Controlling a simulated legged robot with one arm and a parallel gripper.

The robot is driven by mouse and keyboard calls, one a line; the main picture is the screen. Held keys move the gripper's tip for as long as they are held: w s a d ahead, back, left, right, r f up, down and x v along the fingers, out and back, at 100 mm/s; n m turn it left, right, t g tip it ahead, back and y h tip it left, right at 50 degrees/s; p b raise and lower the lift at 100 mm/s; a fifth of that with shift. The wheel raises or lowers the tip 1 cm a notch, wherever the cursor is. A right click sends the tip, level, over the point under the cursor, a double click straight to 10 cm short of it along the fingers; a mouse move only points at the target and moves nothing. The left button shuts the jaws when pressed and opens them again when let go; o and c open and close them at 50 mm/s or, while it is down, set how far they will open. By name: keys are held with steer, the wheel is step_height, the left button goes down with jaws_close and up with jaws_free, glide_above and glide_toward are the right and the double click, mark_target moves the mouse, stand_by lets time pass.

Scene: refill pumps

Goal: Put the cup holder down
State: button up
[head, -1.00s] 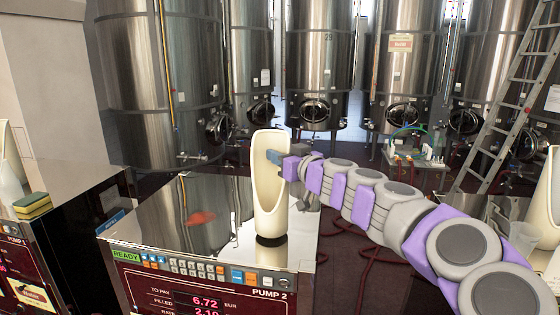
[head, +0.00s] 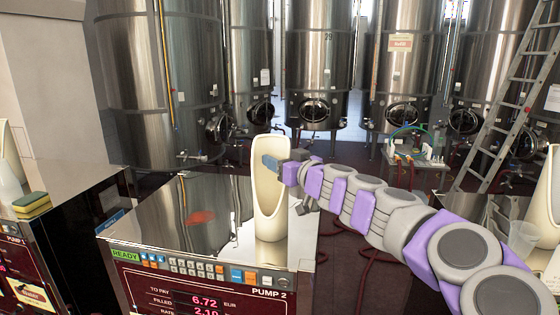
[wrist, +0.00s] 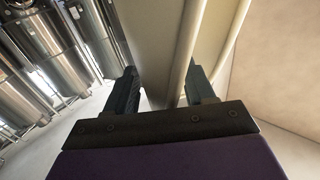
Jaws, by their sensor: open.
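The cup holder (head: 270,205) is a tall cream-coloured open-fronted trough. It stands upright with its base on the shiny steel top of pump 2 (head: 170,225), near the right side. My gripper (head: 272,163) is at its upper part, coming from the right. In the wrist view the cup holder (wrist: 165,45) rises between the two dark fingers, and my gripper (wrist: 163,88) is open around it. A gap shows beside the fingers; whether either finger touches the wall is hard to tell.
Pump 1 (head: 30,235) stands at the left with a sponge (head: 31,205) on it. Another cream holder (head: 545,200) and a clear cup (head: 522,238) are at the right edge. Steel tanks (head: 315,60) and a ladder (head: 510,105) stand behind.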

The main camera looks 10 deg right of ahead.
steer(key=b+v, duration=0.1)
steer(key=v, duration=1.1)
steer(key=shift+b, duration=0.35)
steer(key=s+a+f+n+g+y, duration=0.1)
steer(key=s+a+f+n+g, duration=0.15)
steer(key=s+a, duration=0.4)
steer(key=s+a+f+n+g+y, duration=0.15)
steer(key=s+a+f+g, duration=0.25)
steer(key=a, duration=0.5)
steer(key=s+a+f+m+g+h, duration=0.1)
steer(key=s+a+f+g+h, duration=0.2)
steer(key=s+f, duration=0.45)
steer(key=s+d+f+m+g+h, duration=0.3)
steer(key=s+d+f, duration=0.3)
steer(key=s, duration=0.5)
steer(key=s+d+f+m+g+h, duration=0.4)
steer(key=s+d+f+g, duration=0.1)
steer(key=s+f, duration=0.5)
steer(key=shift+s+d+m+g, duration=0.3)
steer(key=shift+s+d+g, duration=0.05)
steer(key=shift+s+d, duration=0.45)
